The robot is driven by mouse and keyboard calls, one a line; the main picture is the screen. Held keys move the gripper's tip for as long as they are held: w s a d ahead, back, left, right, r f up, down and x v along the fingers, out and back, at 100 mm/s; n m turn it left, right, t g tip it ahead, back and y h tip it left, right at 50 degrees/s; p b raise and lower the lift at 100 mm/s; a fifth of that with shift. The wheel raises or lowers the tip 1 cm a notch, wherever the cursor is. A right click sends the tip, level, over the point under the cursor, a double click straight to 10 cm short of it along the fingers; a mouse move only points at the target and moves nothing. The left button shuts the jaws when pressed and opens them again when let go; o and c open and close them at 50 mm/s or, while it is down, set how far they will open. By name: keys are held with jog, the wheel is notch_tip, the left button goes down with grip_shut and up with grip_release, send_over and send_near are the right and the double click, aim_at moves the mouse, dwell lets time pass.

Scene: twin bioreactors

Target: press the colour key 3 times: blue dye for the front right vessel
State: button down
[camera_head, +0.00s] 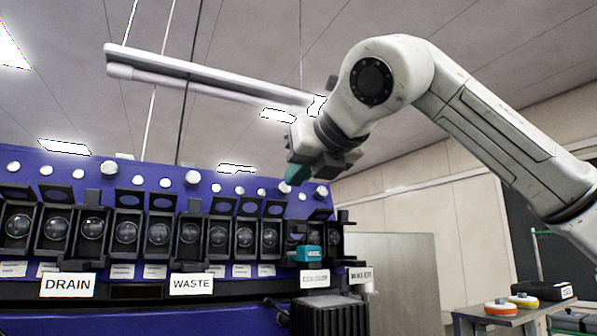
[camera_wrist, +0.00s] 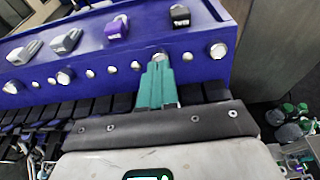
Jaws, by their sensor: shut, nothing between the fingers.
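My gripper (camera_head: 297,176) hangs above the right part of the blue panel in the head view, its teal fingers pointing down. In the wrist view the teal fingers (camera_wrist: 158,84) are together and empty, in front of the blue panel's face. The COLOUR label (camera_head: 315,279) is on the panel's right part. A teal block (camera_head: 308,253) with small pale lettering sits just above that label, below my gripper and apart from it. I cannot tell whether this block is the colour key itself. I cannot make out the front right vessel or any blue dye.
The blue panel (camera_head: 150,172) carries a row of dark housings with round lenses, and white knobs above. DRAIN (camera_head: 68,285) and WASTE (camera_head: 192,284) labels are to the left. A dark block (camera_head: 328,316) stands below COLOUR. Orange and yellow discs (camera_head: 501,307) lie on a table at right.

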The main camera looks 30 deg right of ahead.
jog(key=shift+w, duration=0.2)
jog(key=shift+w+f, duration=0.15)
jog(key=shift+w, duration=0.15)
jog(key=shift+x, duration=0.85)
jog(key=shift+b+v, duration=0.4)
jog(key=shift+v, duration=1)
jog(key=shift+w+f, duration=0.15)
jog(key=shift+w, duration=0.5)
jog(key=shift+w+f, duration=0.1)
jog(key=shift+w, duration=0.2)
